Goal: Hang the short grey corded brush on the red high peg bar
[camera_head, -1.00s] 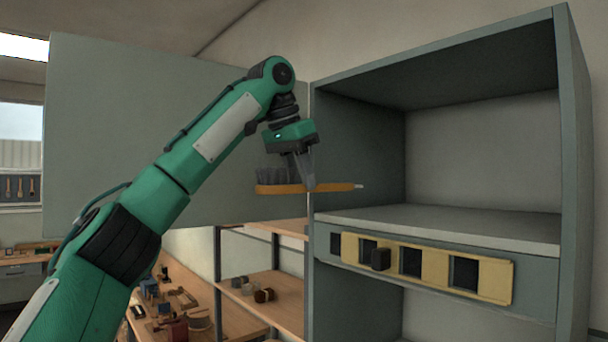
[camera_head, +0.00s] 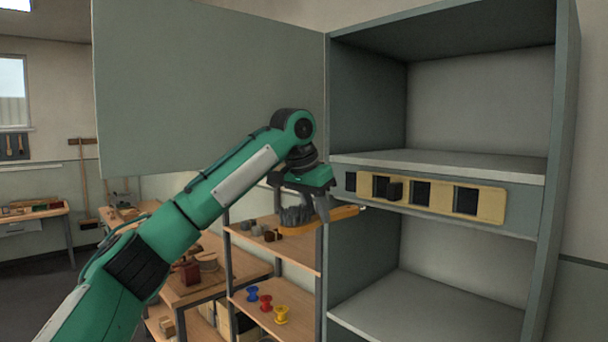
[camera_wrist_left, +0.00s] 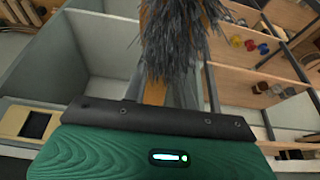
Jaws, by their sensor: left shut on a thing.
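The brush has an orange-tan wooden body (camera_head: 341,214) and dark grey bristles (camera_head: 297,215). My left gripper (camera_head: 322,212) is shut on its body, and the brush lies nearly level in the air in front of the cabinet's left edge. A small pale tip shows at its right end; I cannot make out a cord. In the left wrist view the grey bristles (camera_wrist_left: 176,38) fill the top middle and hide much of the wooden body (camera_wrist_left: 154,92). No red peg bar can be made out in either view. My right gripper is not in view.
A grey cabinet (camera_head: 440,162) with open compartments stands at right, its door (camera_head: 210,80) swung open to the left. A yellow slotted strip (camera_head: 438,194) crosses its front. Wooden shelves (camera_head: 275,240) with coloured spools (camera_head: 265,301) stand behind my arm.

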